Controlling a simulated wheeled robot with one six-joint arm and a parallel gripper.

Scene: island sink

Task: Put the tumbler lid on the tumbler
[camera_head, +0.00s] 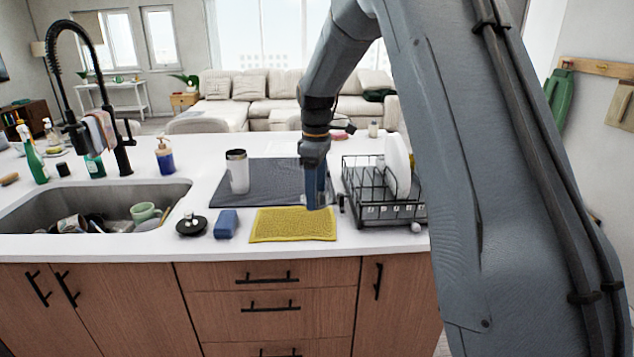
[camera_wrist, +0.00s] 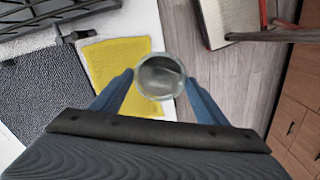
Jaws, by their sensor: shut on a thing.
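The tumbler (camera_head: 238,175) is white with a dark band at its top. It stands upright on the dark grey mat, left of my gripper. My gripper (camera_head: 317,200) points down over the right end of the yellow cloth, beside the dish rack. In the wrist view, my gripper (camera_wrist: 161,82) is shut on the tumbler lid (camera_wrist: 161,77), a round piece with a grey rim and a see-through middle. The fingers press on its two sides. The lid is held apart from the tumbler, which is not in the wrist view.
A black dish rack (camera_head: 385,200) with a white plate stands right of my gripper. The yellow cloth (camera_head: 293,226), a blue sponge (camera_head: 227,223) and a black sink stopper (camera_head: 191,225) lie along the front. The dark mat (camera_head: 275,180) has free room. A sink (camera_head: 60,202) holds dishes at left.

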